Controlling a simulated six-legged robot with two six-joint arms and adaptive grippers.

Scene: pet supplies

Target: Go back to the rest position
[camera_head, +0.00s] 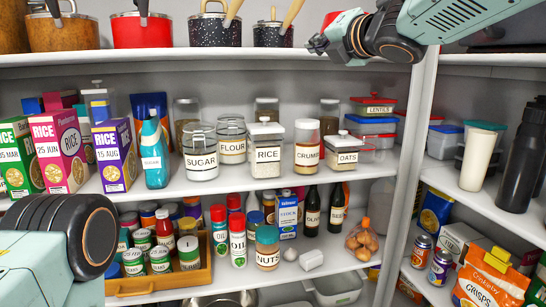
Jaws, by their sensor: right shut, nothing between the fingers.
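My right arm comes in from the top right, and its gripper (318,44) is shut and empty. In the picture it overlaps the upper shelf, to the right of the pots. My left arm shows at the lower left as a pale green link with a dark round joint. Its gripper is out of view.
A pantry shelf (260,187) holds rice boxes, jars and containers. Above stand a red pot (142,31) and speckled pots. Below are bottles, a spice tray (165,284) and a nuts jar (267,248). A side shelf holds a black bottle (521,160) and cans.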

